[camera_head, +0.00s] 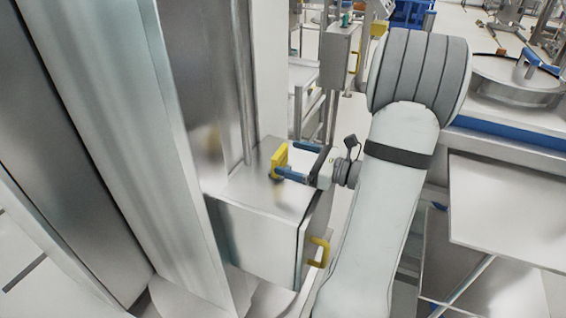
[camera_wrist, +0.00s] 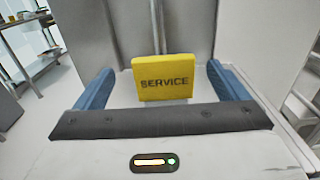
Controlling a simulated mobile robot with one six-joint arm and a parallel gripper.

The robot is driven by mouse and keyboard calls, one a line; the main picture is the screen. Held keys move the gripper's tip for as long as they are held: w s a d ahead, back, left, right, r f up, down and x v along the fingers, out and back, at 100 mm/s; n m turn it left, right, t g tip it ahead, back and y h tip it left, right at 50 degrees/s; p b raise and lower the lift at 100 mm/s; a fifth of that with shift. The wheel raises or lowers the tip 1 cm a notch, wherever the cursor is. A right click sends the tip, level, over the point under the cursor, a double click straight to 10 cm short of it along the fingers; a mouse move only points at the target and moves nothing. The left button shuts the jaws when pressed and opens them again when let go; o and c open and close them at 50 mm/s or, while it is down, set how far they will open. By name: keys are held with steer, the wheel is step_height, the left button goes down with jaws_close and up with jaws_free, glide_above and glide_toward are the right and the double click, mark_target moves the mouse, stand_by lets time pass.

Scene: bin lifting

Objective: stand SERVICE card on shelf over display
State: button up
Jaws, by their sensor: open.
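The yellow SERVICE card (camera_head: 279,158) stands upright on the flat top of a grey metal box (camera_head: 258,243), close to a metal post. In the wrist view the card (camera_wrist: 165,78) faces me with its lettering readable, and its lower edge appears to rest on the light surface. My gripper (camera_head: 287,161) is open, its blue fingers at either side of the card. In the wrist view my gripper (camera_wrist: 161,72) shows a clear gap between each finger and the card. I cannot make out a display; the box's front is mostly turned away.
The box has a yellow handle (camera_head: 318,252) on its side. A tall metal post (camera_head: 243,80) and a wide pale column rise beside and behind the card. Another box (camera_head: 338,57) stands farther back. A grey table (camera_head: 510,205) is at the right.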

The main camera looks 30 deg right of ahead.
mark_target(283, 155)
steer(key=x, duration=0.6)
steer(key=shift+w+d+f, duration=0.1)
steer(key=shift+w, duration=0.1)
steer(key=shift+c, duration=0.3)
steer(key=c, duration=1.1)
